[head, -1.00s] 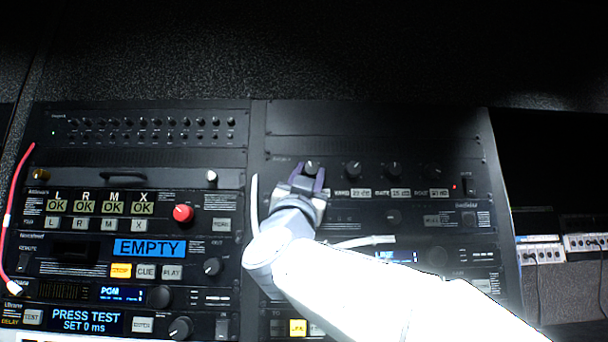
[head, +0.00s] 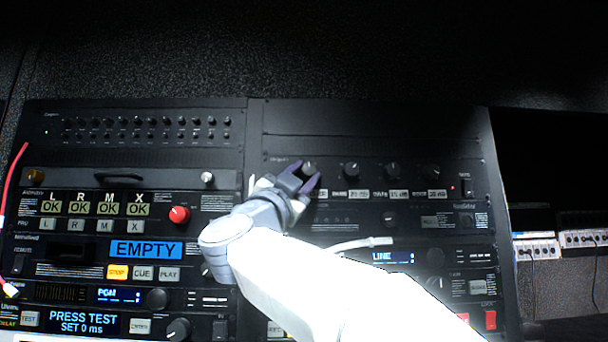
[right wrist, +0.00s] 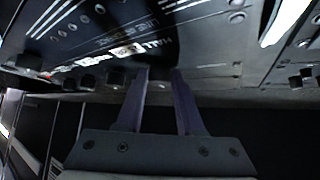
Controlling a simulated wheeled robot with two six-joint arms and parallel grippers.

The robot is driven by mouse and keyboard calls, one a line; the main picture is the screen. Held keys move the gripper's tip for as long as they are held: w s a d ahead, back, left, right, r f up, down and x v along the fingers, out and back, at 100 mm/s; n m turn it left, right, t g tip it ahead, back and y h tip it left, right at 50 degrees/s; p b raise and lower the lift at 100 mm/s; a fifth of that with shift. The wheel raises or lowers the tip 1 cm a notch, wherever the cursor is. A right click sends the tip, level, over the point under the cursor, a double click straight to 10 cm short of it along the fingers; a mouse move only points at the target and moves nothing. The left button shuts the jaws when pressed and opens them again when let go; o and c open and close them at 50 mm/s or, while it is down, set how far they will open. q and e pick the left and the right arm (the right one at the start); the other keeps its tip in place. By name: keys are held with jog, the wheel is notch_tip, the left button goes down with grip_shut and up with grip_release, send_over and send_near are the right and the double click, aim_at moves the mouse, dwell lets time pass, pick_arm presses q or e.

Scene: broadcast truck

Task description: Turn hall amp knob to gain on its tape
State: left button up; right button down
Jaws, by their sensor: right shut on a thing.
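The amp panel (head: 460,163) is a dark rack unit at upper right with a row of black knobs. My right gripper (head: 307,173) has its purple fingers on either side of the leftmost knob (head: 310,167) and is shut on it. A white tape (head: 317,194) under that knob is partly covered by the gripper, and I cannot read its text. In the right wrist view the fingertips (right wrist: 161,72) reach the panel, and the held knob cannot be made out between them. The knob's pointer angle is unclear. My left gripper is out of view.
More knobs sit to the right: a second (head: 351,170), a third (head: 392,171) and a fourth (head: 431,172), with white tapes below.

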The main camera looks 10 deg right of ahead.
jog(key=c, duration=0.5)
grip_release()
jog(key=shift+c, duration=0.2)
jog(key=shift+s+a+f+b, duration=0.15)
jog(key=shift+a+f+b, duration=0.05)
jog(key=shift+f+b, duration=0.15)
jog(key=b+v, duration=0.6)
jog(key=v, duration=0.3)
jog(key=shift+s+a, duration=0.2)
jog(key=shift+s, duration=0.05)
jog(key=shift+f, duration=0.1)
